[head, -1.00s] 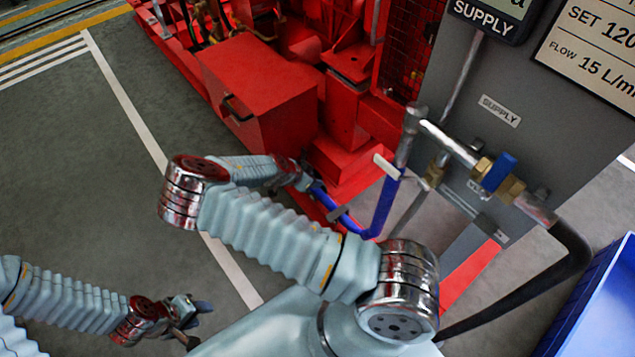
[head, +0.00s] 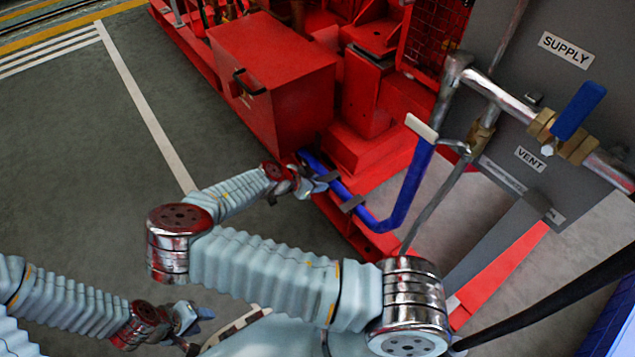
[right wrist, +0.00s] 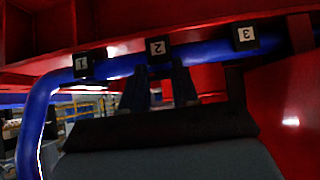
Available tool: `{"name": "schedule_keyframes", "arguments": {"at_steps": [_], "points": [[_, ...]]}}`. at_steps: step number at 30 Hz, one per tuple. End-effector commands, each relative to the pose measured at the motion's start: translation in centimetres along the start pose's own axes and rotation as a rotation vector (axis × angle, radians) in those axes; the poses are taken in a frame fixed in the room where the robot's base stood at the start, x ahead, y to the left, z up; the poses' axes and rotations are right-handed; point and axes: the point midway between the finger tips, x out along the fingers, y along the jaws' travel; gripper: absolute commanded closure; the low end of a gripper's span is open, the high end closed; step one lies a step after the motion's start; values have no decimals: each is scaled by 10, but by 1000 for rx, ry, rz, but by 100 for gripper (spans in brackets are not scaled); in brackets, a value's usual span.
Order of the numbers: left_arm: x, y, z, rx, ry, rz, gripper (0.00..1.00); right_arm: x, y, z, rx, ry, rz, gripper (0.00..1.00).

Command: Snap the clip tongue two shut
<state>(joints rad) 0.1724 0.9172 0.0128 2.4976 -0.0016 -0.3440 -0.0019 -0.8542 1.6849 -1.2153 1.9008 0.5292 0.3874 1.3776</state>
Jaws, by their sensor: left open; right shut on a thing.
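A blue hose (head: 399,197) runs along the red skid, held by dark clips. In the right wrist view the clips carry the numbers 1 (right wrist: 82,66), 2 (right wrist: 157,49) and 3 (right wrist: 245,38). My right gripper (right wrist: 159,80) is right below clip two, its fingertips up at the hose. It is shut on clip tongue two, which its fingers mostly hide. A dark strip (right wrist: 235,82) hangs below clip three. In the head view my right gripper (head: 318,184) is at the hose beside clip two (head: 328,176). My left gripper (head: 196,316) is open and empty, low at left.
A red box with a black handle (head: 270,80) stands behind the hose. A grey panel (head: 500,60) with pipework and a blue-handled valve (head: 578,110) is at the right. Open grey floor (head: 80,160) lies to the left.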

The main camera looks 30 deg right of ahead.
Motion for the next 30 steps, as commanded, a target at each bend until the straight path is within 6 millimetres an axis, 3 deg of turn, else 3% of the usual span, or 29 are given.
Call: {"name": "schedule_keyframes", "arguments": {"at_steps": [3, 20, 21, 26, 30], "points": [[5, -2, 0, 0, 1, 0, 57, 2, 0, 8, -2, -8, -1, 100], [7, -3, 0, 0, 2, 0, 57, 3, 0, 9, -2, -7, -1, 100], [7, -3, 0, 0, 2, 0, 57, 3, 0, 9, -2, -7, 0, 69], [7, -3, 0, 0, 2, 0, 57, 3, 0, 8, -2, -5, 0, 45], [7, -3, 0, 0, 2, 0, 57, 3, 0, 7, -1, -3, 0, 45]]}}
